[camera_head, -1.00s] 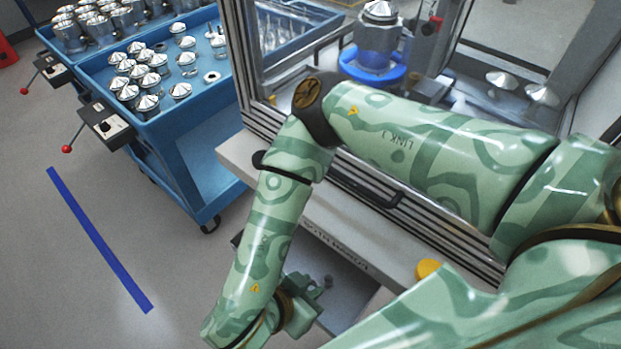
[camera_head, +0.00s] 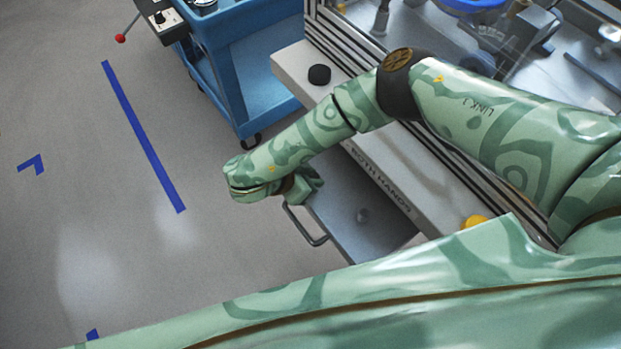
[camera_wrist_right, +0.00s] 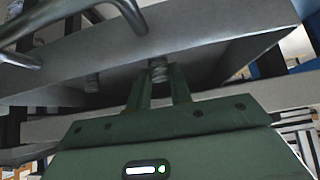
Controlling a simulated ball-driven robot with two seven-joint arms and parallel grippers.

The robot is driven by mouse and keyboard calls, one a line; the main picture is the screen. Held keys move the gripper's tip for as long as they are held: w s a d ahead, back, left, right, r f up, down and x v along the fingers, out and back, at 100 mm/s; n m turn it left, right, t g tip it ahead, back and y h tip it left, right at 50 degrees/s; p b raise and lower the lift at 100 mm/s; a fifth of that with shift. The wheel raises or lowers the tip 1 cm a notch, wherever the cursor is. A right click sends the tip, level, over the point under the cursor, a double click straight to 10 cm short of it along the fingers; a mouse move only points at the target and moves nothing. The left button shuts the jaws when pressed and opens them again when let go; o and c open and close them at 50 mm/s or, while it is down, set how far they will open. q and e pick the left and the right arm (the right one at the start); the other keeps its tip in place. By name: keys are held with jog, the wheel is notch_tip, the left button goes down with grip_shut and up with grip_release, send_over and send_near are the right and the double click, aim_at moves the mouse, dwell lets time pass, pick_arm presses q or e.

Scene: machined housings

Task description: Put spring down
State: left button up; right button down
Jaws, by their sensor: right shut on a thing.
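My right gripper (camera_head: 308,186) is beside the front of an open grey drawer (camera_head: 350,232), near its handle, in the head view. In the right wrist view its two green fingers (camera_wrist_right: 159,84) are shut on a coiled metal spring (camera_wrist_right: 158,68), which sticks out past the fingertips. The head view hides this spring behind the gripper and arm. A second coiled spring (camera_wrist_right: 91,82) shows to the left in the right wrist view. A small grey part (camera_head: 362,214) is in the drawer in the head view, too small to make out. My left gripper is not in view.
The drawer's bar handle (camera_head: 306,228) juts out at its front. Above it is a pale ledge (camera_head: 375,180) with a black round knob (camera_head: 319,74) and a yellow button (camera_head: 474,221). A blue cart (camera_head: 240,85) stands behind. The floor at left is clear.

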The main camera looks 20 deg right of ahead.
jog(key=shift+f, duration=0.75)
jog(key=shift+f, duration=0.1)
jog(key=c, duration=1.3)
grip_release()
jog(key=shift+o, duration=0.2)
jog(key=shift+a+r, duration=0.2)
jog(key=shift+r, duration=0.2)
jog(key=p+v, duration=0.2)
jog(key=v, duration=0.9)
jog(key=shift+a, duration=0.1)
